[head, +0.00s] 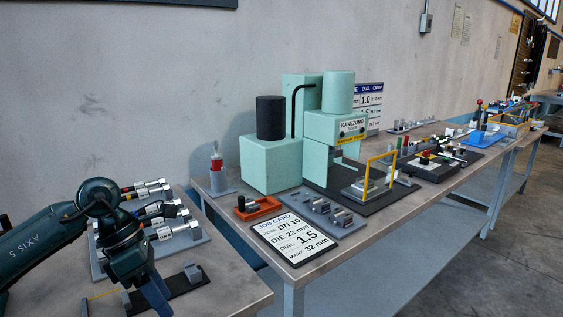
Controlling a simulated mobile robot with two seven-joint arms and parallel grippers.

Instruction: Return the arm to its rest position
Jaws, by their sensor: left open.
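My left arm comes in from the left, dark teal and labelled "AXIS 5". My left gripper (152,295) points down over the near left table (232,268), beside a black strip-shaped fixture (185,285). It is open, and I see nothing held in it. The lower part of the gripper is near the picture's bottom edge. My right gripper does not show.
A rack of hose fittings (165,215) stands just behind my left gripper. On the middle table are a mint-green press (322,135), a job card (294,238), an orange tray (258,209) and a yellow guard frame (380,172). Open floor lies to the right.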

